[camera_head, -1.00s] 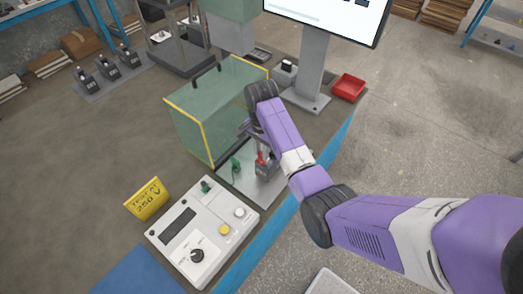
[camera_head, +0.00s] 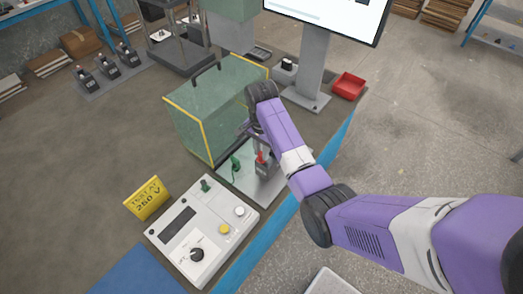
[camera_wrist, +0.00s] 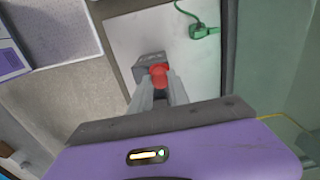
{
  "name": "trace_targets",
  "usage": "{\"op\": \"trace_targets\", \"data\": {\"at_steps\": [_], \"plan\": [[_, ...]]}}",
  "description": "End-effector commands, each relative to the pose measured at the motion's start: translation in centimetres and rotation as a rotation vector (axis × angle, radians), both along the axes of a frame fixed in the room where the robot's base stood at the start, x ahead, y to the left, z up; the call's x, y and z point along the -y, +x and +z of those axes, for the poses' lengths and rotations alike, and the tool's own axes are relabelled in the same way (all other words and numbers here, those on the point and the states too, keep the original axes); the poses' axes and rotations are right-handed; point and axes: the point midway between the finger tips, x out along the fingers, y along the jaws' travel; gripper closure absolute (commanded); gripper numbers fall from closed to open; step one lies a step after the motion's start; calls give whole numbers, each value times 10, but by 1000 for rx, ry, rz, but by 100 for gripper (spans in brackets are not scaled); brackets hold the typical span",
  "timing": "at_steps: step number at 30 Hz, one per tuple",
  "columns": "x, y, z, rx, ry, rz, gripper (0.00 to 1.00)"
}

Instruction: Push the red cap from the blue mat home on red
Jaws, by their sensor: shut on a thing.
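The red cap (camera_wrist: 159,75) is between my gripper's fingertips (camera_wrist: 158,85) in the wrist view, and the jaws are closed on it. It sits at the top of a dark grey block (camera_wrist: 149,62) on a pale plate (camera_wrist: 119,28). In the head view the red cap (camera_head: 260,158) shows above the dark block (camera_head: 264,169), below my gripper (camera_head: 254,140). Whether the cap is fully seated on the block's red terminal cannot be told. The blue mat (camera_head: 138,274) is at the lower left and its visible part is bare.
A green clear guard box (camera_head: 222,112) with yellow edges stands close to my gripper. A green plug (camera_head: 235,165) on a cable lies beside the block. A tester panel (camera_head: 203,232) and a yellow sign (camera_head: 147,199) stand in front. A red tray (camera_head: 349,86) is at the right.

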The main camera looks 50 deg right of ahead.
Motion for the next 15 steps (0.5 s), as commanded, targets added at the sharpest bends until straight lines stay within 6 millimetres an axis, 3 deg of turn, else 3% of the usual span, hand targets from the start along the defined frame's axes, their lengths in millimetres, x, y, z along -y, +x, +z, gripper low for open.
{"op": "trace_targets", "data": {"at_steps": [8,9,12,15], "plan": [[0,-1,-2,-2,1,0,100],[0,-1,-2,-3,1,0,75],[0,-1,-2,-3,1,0,55],[0,-1,-2,-2,1,0,53]]}}
